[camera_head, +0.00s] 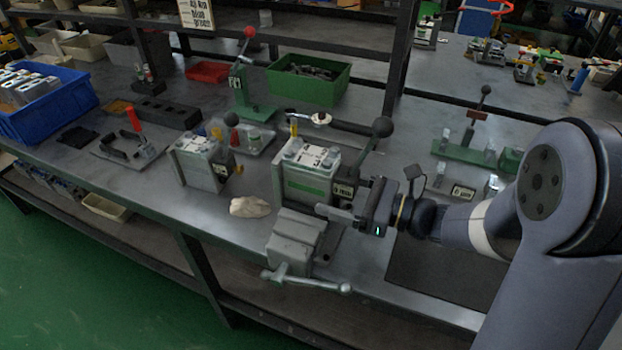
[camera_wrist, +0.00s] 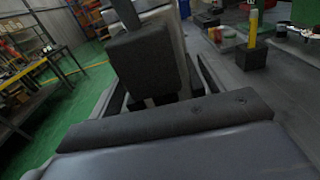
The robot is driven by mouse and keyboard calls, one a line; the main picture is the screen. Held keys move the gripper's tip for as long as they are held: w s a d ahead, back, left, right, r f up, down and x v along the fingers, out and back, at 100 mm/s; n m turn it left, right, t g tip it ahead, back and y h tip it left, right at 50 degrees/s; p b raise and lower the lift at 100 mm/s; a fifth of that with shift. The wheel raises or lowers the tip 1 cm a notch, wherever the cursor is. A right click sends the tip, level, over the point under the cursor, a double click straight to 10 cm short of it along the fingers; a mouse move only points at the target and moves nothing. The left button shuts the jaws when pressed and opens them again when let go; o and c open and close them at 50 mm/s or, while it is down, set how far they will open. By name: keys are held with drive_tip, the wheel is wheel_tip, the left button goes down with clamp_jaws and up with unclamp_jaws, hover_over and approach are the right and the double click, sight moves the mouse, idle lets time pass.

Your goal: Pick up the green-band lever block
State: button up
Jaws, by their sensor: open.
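The green-band lever block (camera_head: 307,188) stands upright on the bench in the head view. It is a grey block with a green stripe on its front, a lettered top and a black-knobbed lever reaching right. My gripper (camera_head: 337,204) is open, beside the block's lower right front corner, with its fingers pointing left. From this angle I cannot tell whether a finger touches the block, and I see nothing held. In the wrist view a dark block-like shape fills the upper middle; I cannot tell what it is.
A grey vise (camera_head: 296,238) stands at the bench edge just in front of the block. A similar grey block (camera_head: 199,163) stands to the left, with a pale cloth (camera_head: 250,207) between. A green bin (camera_head: 308,82) and a blue crate (camera_head: 48,112) stand farther back and left.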

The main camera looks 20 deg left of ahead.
drive_tip(key=shift+w+a, duration=0.1)
drive_tip(key=shift+a, duration=0.9)
clamp_jaws()
drive_tip(key=shift+r, duration=0.2)
